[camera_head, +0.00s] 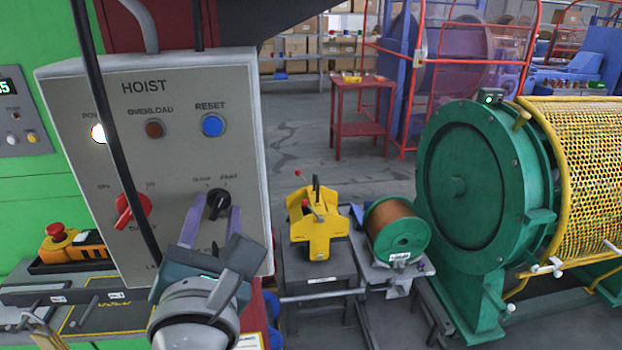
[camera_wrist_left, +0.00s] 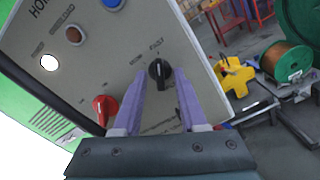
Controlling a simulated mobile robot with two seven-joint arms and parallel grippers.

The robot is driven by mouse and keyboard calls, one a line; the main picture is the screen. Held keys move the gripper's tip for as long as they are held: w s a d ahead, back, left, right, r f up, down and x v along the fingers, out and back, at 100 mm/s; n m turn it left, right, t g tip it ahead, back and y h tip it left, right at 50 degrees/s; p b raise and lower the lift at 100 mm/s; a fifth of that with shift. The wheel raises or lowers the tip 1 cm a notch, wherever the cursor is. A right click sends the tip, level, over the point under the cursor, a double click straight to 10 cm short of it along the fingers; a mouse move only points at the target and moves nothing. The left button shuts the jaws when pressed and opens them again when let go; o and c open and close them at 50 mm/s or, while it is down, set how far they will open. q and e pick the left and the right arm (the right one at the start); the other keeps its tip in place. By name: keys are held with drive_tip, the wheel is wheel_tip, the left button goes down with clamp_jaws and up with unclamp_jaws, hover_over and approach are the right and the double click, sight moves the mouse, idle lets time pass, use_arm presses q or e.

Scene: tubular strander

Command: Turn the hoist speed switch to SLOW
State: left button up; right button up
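The hoist speed switch (camera_head: 217,203) is a black rotary knob at the lower right of the grey HOIST panel (camera_head: 185,80). Small labels stand above it, SLOW at the left and FAST at the right. The knob points up and slightly right, toward FAST. In the left wrist view the knob (camera_wrist_left: 159,72) sits between two purple fingers. My left gripper (camera_head: 216,212) is open, with one finger on each side of the knob. In the left wrist view the gripper (camera_wrist_left: 161,80) shows gaps beside the knob; contact is not visible. My right gripper is not in view.
A red rotary switch (camera_head: 133,210) is left of the knob. A white lamp, an OVERLOAD lamp (camera_head: 154,129) and a blue RESET button (camera_head: 212,125) are above. A black cable (camera_head: 112,130) hangs before the panel. A yellow fixture (camera_head: 319,228) and copper spool (camera_head: 395,225) stand right.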

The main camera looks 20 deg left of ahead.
use_arm(q)
clamp_jaws()
drive_tip(key=shift+n, duration=0.4)
drive_tip(key=n+b, duration=0.3)
drive_tip(key=n, duration=0.2)
drive_tip(key=shift+f+n, duration=0.15)
drive_tip(key=shift+n, duration=0.15)
drive_tip(key=n+b, duration=0.2)
drive_tip(key=n, duration=0.1)
drive_tip(key=shift+n+b, duration=0.75)
drive_tip(key=shift+n, duration=0.55)
drive_tip(key=shift+r, duration=0.2)
drive_tip(key=shift+o, duration=0.5)
unclamp_jaws()
